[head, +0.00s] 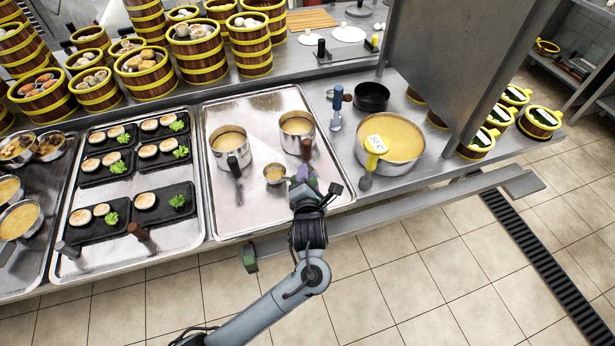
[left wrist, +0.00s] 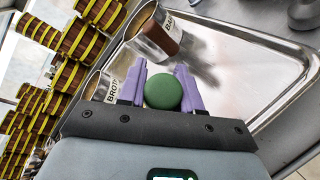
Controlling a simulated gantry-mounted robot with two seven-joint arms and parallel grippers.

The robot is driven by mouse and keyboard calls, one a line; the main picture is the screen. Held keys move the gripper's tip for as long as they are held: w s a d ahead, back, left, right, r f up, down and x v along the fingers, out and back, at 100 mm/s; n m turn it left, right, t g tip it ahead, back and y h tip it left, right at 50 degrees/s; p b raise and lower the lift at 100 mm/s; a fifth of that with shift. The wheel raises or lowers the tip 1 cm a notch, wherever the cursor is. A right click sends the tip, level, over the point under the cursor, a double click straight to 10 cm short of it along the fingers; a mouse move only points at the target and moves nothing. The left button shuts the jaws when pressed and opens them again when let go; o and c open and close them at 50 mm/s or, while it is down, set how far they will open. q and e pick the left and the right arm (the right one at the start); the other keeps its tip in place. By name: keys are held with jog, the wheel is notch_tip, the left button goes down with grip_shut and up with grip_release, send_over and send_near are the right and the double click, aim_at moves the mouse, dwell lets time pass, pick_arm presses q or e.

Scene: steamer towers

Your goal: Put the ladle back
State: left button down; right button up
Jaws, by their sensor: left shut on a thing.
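My left gripper (head: 303,183) is over the right steel tray (head: 260,112), near its front right corner. Its purple fingers are shut on the round green handle end (left wrist: 163,91) of the ladle. A small steel cup with tan liquid (head: 275,174), which looks like the ladle's bowl, shows just left of the fingers. The gripper hides most of the handle, and I cannot tell whether the cup touches the tray. Two steel broth pots stand on the tray, a left one (head: 230,143) and a right one (head: 297,124). My right gripper is not in view.
A wide pan of yellow broth (head: 402,138) with a yellow-labelled utensil stands to the right. Beside it are a dark pot (head: 371,97) and a blue-handled tool (head: 337,98). Black plates of food (head: 105,170) lie left. Bamboo steamers (head: 200,55) line the back.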

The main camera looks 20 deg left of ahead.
pick_arm(q)
jog(key=shift+f+b, duration=0.4)
jog(key=shift+f, duration=0.05)
jog(key=c, duration=0.7)
grip_release()
jog(key=shift+s, duration=0.1)
jog(key=p+v, duration=0.1)
jog(key=v, duration=0.9)
jog(key=shift+s+d+p, duration=0.15)
jog(key=shift+s+p, duration=0.15)
jog(key=shift+p, duration=0.1)
jog(key=shift+s, duration=0.1)
